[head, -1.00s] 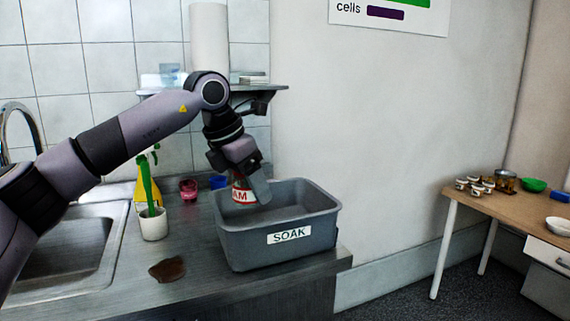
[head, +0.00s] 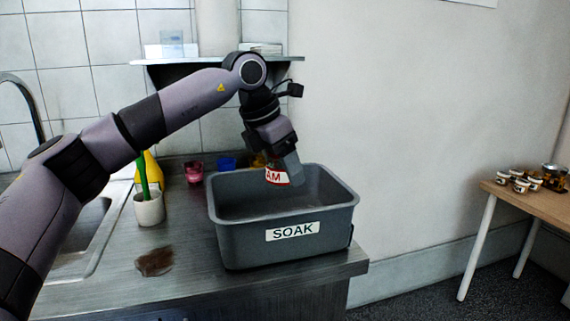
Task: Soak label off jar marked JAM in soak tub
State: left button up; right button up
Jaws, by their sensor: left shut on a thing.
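The jar (head: 275,177) has a white and red label on which "AM" can be read; the rest is hidden behind my gripper. My left gripper (head: 279,166) is shut on the jar and points down over the soak tub. The soak tub (head: 243,242) is a grey open bin with a white "SOAK" sign on its front, standing on the steel counter (head: 190,285). The jar is at the tub's mouth, near the back wall; I cannot tell whether it touches anything inside. My right gripper is not in view.
A white cup (head: 149,210) with a green brush, a yellow bottle (head: 152,167), a pink jar (head: 194,172) and a blue item (head: 227,163) stand left of and behind the tub. A brown stain (head: 155,261) marks the counter. A wooden table (head: 545,205) with small jars is at right.

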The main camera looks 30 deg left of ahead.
pick_arm(q)
notch_tip(320, 180, down, 2)
jog(key=shift+f+b, duration=0.1)
jog(key=shift+b, duration=0.5)
jog(key=shift+f+b, duration=3.3)
jog(key=shift+f, duration=1.9)
dwell(1.7)
